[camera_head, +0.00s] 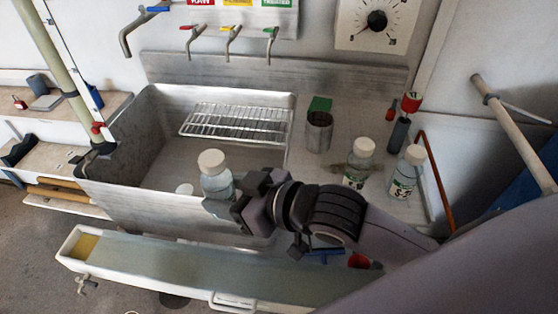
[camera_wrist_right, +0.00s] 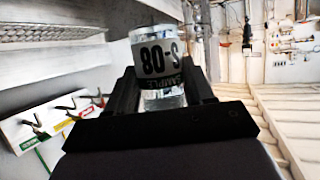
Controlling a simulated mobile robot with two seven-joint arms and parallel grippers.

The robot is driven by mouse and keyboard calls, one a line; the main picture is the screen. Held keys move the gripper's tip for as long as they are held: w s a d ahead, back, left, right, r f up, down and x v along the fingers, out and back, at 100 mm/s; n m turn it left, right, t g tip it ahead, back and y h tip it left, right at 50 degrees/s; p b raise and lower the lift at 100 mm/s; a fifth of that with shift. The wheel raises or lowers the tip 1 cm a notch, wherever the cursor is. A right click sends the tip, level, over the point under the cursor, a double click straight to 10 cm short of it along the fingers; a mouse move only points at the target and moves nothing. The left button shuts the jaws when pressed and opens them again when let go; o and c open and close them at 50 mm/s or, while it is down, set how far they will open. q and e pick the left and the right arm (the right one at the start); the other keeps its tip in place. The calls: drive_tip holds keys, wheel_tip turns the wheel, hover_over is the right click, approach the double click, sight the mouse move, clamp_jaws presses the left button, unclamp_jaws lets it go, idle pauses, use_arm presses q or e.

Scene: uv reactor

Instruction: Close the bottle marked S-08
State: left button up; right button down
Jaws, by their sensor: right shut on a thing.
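A clear bottle with a white top (camera_head: 216,183) is upright at the front of the sink in the head view. My right gripper (camera_head: 229,203) is shut on its lower part. In the wrist view the bottle (camera_wrist_right: 157,52) sits between the two dark fingers (camera_wrist_right: 162,82), and its label reads S-08 upside down. Its white top is outside the wrist view; I cannot tell whether it is fully seated. A small white disc (camera_head: 184,188) shows just left of the bottle; I cannot tell what it is. My left gripper is not in view.
Two white-capped bottles (camera_head: 360,160) (camera_head: 407,172) stand on the right counter near a metal cup (camera_head: 319,132). A wire rack (camera_head: 236,122) spans the back of the sink (camera_head: 135,160). Taps (camera_head: 232,40) hang above. A long trough (camera_head: 150,265) runs in front.

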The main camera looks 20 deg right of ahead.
drive_tip(key=w+d+r+m+t+h+b, duration=0.2)
drive_tip(key=w+d+r+m+t+h, duration=0.1)
drive_tip(key=w+d+r+m+h, duration=0.8)
drive_tip(key=s+d+r+m+g+h+b, duration=0.1)
drive_tip(key=s+d+m+g+h, duration=0.1)
drive_tip(key=d, duration=0.4)
drive_tip(key=s+d+r+m+g+h+b, duration=0.1)
drive_tip(key=s+d+m+g+h, duration=0.1)
drive_tip(key=d+m+g+h, duration=0.3)
drive_tip(key=shift+d+r+m+g+h, duration=0.35)
drive_tip(key=shift+d+m+h, duration=0.4)
drive_tip(key=shift+m+h, duration=0.45)
wheel_tip(320, 180, down, 16)
drive_tip(key=shift+r, duration=0.15)
